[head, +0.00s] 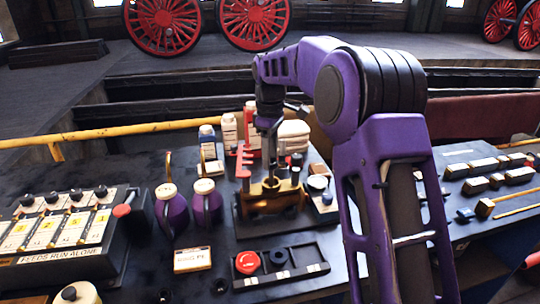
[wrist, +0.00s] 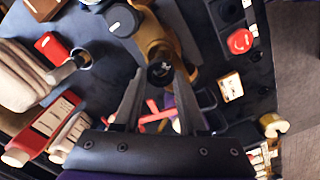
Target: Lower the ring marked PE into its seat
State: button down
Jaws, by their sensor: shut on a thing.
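My gripper (wrist: 160,78) points down over the brass fixture (wrist: 152,32), with a finger on each side of a small dark ring (wrist: 160,72). The ring sits between the fingertips, and I cannot read any mark on it. In the head view, my gripper (head: 271,168) is just above the brass fixture (head: 268,203), which stands on a dark base. The ring is too small to tell there. The seat is not clearly visible, and I cannot tell whether the ring touches the brass.
A red rack-like post (head: 244,162) stands close left of my gripper. Purple jugs (head: 207,206) stand further left, with bottles (head: 229,132) behind. A tray with a red knob (head: 247,263) lies in front. A white-topped round part (head: 317,183) is close right.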

aim_at(270, 172)
jog(key=shift+f, duration=0.15)
jog(key=shift+f, duration=0.5)
jog(key=shift+f, duration=0.35)
jog(key=shift+f+b, duration=0.35)
jog(key=shift+f, duration=0.25)
dwell(0.4)
jog(key=shift+f, duration=0.5)
jog(key=shift+f+b, duration=0.2)
jog(key=shift+b, duration=0.1)
jog(key=shift+f, duration=0.35)
jog(key=shift+f, duration=0.15)
